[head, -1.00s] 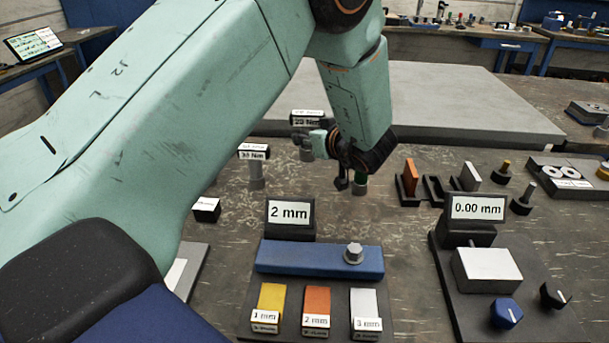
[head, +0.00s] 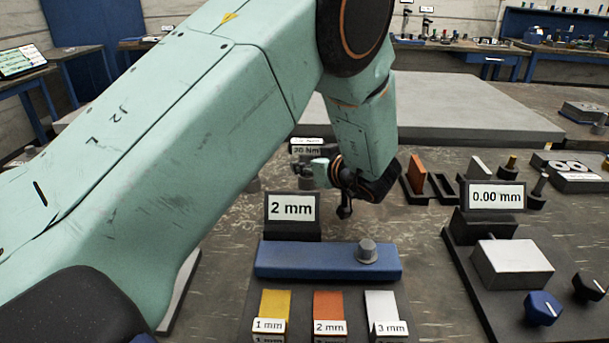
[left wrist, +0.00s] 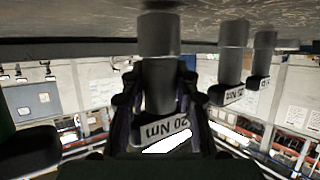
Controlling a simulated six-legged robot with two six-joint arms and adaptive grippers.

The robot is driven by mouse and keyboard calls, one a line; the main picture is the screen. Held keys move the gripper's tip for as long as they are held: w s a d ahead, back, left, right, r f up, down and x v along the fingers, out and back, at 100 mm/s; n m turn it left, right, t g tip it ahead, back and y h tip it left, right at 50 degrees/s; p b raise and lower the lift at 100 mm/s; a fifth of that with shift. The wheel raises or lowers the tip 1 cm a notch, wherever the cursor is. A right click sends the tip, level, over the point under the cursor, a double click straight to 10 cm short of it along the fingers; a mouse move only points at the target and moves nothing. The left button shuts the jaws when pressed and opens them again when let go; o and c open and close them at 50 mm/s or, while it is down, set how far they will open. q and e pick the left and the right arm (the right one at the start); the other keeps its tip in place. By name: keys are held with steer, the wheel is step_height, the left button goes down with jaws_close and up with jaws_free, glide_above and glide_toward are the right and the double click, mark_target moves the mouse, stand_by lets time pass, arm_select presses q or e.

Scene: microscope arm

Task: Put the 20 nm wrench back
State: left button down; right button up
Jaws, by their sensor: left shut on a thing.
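The 20 Nm wrench (left wrist: 166,131) is between the fingers of my left gripper (left wrist: 157,105) in the left wrist view, its label upside down. Its dark grey shaft lines up with a light grey post (left wrist: 159,36) at the tabletop. I cannot tell whether it is fully seated. In the head view my left gripper (head: 343,203) is low behind the 2 mm display, its fingertips small and partly dark against the table; the wrench cannot be made out there. My right gripper is not in view.
Two similar labelled tools on posts (left wrist: 231,60) (left wrist: 261,58) stand beside the held one. In the head view a labelled tool (head: 306,150) is left of my gripper. A 2 mm display (head: 291,207) and blue block (head: 327,260) are in front; coloured plates in slots (head: 416,174) are right.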

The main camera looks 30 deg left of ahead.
arm_select(q)
steer(key=shift+w+a+f, duration=0.1)
steer(key=shift+w+f, duration=0.05)
steer(key=shift+f, duration=0.35)
steer(key=shift+r, duration=0.2)
steer(key=shift+f, duration=0.15)
steer(key=c, duration=1.2)
jaws_free()
steer(key=shift+f, duration=0.15)
steer(key=shift+o, duration=0.9)
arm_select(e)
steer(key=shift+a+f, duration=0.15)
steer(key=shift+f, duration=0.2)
arm_select(q)
steer(key=shift+r, duration=0.25)
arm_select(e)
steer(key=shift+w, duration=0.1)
